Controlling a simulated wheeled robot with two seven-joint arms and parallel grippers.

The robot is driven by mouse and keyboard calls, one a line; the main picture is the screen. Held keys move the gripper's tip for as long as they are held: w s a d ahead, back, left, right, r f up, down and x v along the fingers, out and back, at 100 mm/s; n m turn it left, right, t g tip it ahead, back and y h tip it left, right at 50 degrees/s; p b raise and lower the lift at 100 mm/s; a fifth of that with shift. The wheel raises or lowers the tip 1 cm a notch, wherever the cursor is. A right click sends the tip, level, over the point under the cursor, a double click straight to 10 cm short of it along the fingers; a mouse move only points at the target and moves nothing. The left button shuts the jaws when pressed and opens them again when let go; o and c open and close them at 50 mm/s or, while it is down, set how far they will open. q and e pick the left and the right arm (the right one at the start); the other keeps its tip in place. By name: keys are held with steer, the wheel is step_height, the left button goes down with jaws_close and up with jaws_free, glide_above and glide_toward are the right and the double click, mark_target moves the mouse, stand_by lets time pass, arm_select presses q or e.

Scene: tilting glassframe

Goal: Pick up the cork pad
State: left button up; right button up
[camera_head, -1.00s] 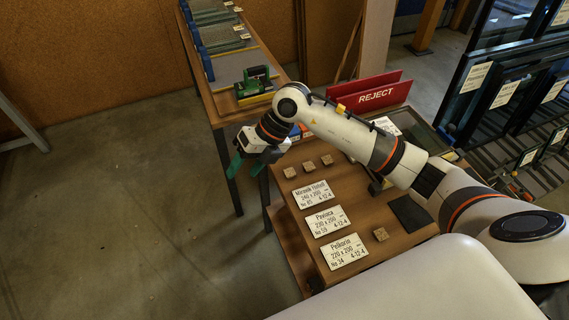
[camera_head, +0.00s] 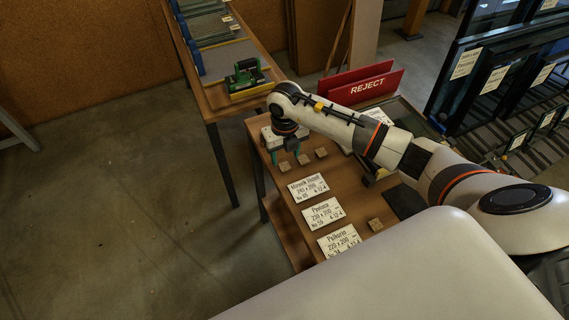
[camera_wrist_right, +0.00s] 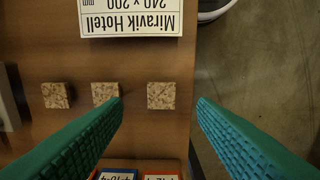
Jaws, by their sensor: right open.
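Several small speckled cork pads lie on the wooden bench. Three form a row: the left one (camera_head: 284,167), the middle one (camera_head: 303,159) and the right one (camera_head: 321,153). A separate cork pad (camera_head: 375,224) lies nearer, beside the labels. My right gripper (camera_head: 285,154) points down over the bench's left part, open and empty. In the right wrist view, its green fingers (camera_wrist_right: 160,108) stand either side of the row's end cork pad (camera_wrist_right: 161,95), apart from it. The other two, the middle (camera_wrist_right: 105,93) and far one (camera_wrist_right: 55,95), lie left; a finger edges the middle one.
White label cards (camera_head: 308,187) lie in front of the row. A red REJECT holder (camera_head: 366,87) stands behind. A green tool (camera_head: 246,75) sits on the rear bench. Glass frames (camera_head: 500,75) stand at right. Open floor lies left of the bench.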

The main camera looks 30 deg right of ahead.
mark_target(285, 166)
steer(key=shift+f, duration=1.8)
steer(key=shift+f, duration=0.25)
steer(key=c, duration=1.1)
